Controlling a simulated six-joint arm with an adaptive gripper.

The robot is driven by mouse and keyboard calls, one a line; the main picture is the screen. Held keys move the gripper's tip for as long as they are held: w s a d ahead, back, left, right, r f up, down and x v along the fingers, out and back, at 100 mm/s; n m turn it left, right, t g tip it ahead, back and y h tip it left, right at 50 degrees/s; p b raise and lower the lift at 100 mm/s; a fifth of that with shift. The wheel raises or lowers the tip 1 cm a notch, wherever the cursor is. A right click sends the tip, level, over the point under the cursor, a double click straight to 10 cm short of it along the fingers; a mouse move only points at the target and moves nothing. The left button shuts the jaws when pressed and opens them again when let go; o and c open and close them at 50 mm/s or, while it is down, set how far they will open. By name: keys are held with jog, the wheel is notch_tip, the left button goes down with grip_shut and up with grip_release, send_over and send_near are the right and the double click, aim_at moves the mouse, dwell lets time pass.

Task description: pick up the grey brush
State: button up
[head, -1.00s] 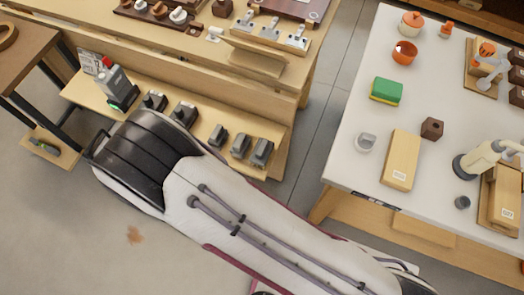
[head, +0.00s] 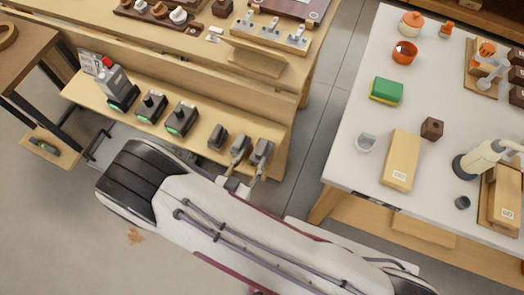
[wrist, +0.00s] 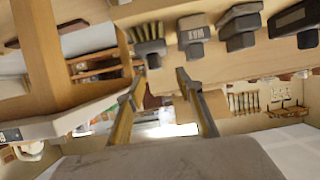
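The grey brush (wrist: 151,52) has a dark grey body and yellowish bristles and is at upper middle in the wrist view. It appears to be the rightmost grey item (head: 262,150) on the lower wooden shelf in the head view. My gripper (wrist: 157,88) is open and empty, its two fingers pointing toward the shelf. The brush shows just beyond the fingertips, apart from them in the picture. In the head view my gripper (head: 247,171) is at the shelf's front edge, partly overlapping the grey items. The exact gap to the brush cannot be told.
Two grey blocks (wrist: 194,36) (wrist: 240,26) stand beside the brush. Dark devices with green lights (head: 181,119) sit farther left on the shelf (head: 205,118). A wooden post (wrist: 42,45) is close in the wrist view. A white table (head: 345,150) stands right.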

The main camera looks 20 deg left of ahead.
aim_at(261, 149)
dwell(0.3)
jog(key=shift+x, duration=1.3)
jog(key=shift+w+d+f, duration=0.2)
jog(key=shift+w+f, duration=0.1)
jog(key=shift+w, duration=0.35)
jog(key=shift+w+d+f, duration=0.2)
jog(key=shift+w+f, duration=0.05)
jog(key=shift+w, duration=0.45)
jog(key=shift+x, duration=1.15)
grip_shut()
